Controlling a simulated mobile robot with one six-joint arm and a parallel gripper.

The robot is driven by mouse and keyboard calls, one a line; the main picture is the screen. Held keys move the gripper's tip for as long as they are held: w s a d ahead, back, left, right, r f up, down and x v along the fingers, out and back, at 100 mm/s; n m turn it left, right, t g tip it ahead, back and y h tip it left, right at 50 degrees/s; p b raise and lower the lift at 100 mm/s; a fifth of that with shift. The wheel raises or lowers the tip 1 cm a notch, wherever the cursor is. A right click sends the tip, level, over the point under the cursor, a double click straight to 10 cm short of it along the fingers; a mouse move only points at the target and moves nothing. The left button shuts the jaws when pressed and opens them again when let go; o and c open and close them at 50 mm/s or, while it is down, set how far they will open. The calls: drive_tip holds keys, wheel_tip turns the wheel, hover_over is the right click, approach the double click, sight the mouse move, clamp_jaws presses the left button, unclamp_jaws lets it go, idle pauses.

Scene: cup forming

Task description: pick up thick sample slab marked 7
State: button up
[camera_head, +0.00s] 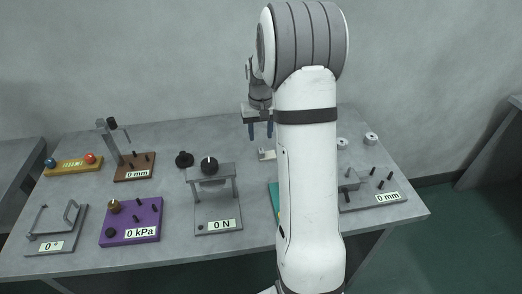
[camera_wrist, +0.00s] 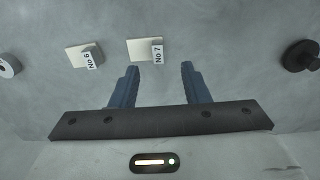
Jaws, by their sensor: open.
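The slab marked 7 (camera_wrist: 140,49) is a pale, flat piece in the wrist view, with a white tag reading "No 7" at its right side. It lies on the grey table, beyond my fingertips in the picture. My gripper (camera_wrist: 160,66) is open, with two blue fingers apart and nothing between them. In the head view my gripper (camera_head: 261,131) hangs over the back of the table, above and slightly behind a small pale slab (camera_head: 266,154) whose tag is too small to read. The slab's thickness is hard to judge.
A similar slab marked 6 (camera_wrist: 75,57) lies left of it in the wrist view. A black knob (camera_wrist: 302,55) stands at the right. In the head view, a force stand (camera_head: 218,213) and purple pressure plate (camera_head: 131,222) stand in front. My arm hides part of the table.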

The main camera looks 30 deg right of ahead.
sight(261, 150)
drive_tip(key=f, duration=0.5)
drive_tip(key=w+f, duration=0.1)
drive_tip(key=f, duration=0.2)
drive_tip(key=shift+d+f+p, duration=0.25)
drive_tip(key=shift+d+p, duration=0.05)
drive_tip(key=shift+c, duration=0.3)
clamp_jaws()
